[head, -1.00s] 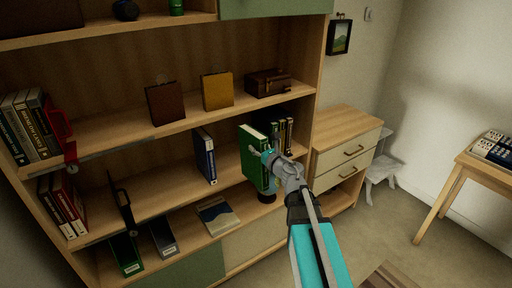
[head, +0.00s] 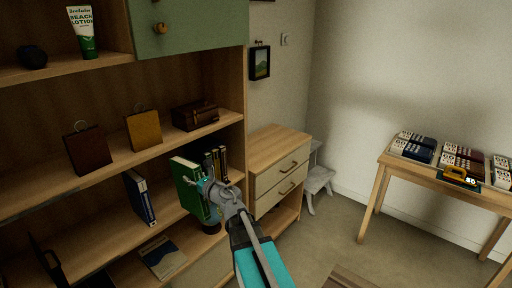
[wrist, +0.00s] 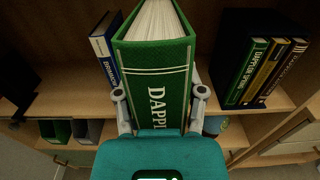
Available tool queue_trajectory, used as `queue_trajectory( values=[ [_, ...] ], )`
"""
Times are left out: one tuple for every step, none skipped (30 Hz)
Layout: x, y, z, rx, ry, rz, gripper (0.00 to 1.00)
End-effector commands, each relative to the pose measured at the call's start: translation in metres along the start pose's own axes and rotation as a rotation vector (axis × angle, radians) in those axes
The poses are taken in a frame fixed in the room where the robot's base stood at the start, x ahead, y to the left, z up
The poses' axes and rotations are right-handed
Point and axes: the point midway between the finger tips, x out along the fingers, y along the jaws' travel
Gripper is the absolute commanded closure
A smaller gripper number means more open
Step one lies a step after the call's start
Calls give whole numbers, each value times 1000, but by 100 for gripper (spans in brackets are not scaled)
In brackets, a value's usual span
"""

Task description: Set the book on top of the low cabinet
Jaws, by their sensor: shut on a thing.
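The green book (head: 190,187) is upright in my gripper (head: 208,188), in front of the bookcase shelves in the head view. In the wrist view the book (wrist: 158,85) shows its spine with pale lettering, and the gripper (wrist: 160,98) has one finger on each side of it. My gripper is shut on the book. The low cabinet (head: 281,173) stands right of the bookcase, with a bare wooden top and two cream drawers. The book is left of the cabinet and apart from it.
A grey stool (head: 318,181) stands right of the cabinet. A wooden table (head: 440,172) with boxes is far right.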

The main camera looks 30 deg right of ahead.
Motion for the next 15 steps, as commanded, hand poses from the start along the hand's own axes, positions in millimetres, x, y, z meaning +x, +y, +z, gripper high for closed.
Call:
queue_trajectory(
  values=[
    [0,0,12,2,-1,0,100],
    [0,0,16,2,-1,0,100],
    [0,0,20,2,-1,0,100],
    [0,0,24,2,-1,0,100],
    [0,0,27,1,-1,0,100],
    [0,0,31,1,-1,0,100],
    [0,0,34,1,-1,1,100],
    [0,0,36,1,-1,1,100],
    [0,0,39,1,-1,1,100],
    [0,0,41,1,-1,1,100],
    [0,0,43,1,-1,1,100],
    [0,1,44,1,-1,1,100],
    [0,1,46,1,-1,1,100],
    [0,1,46,1,-1,1,100],
    [0,1,47,1,-1,1,100]
  ],
)
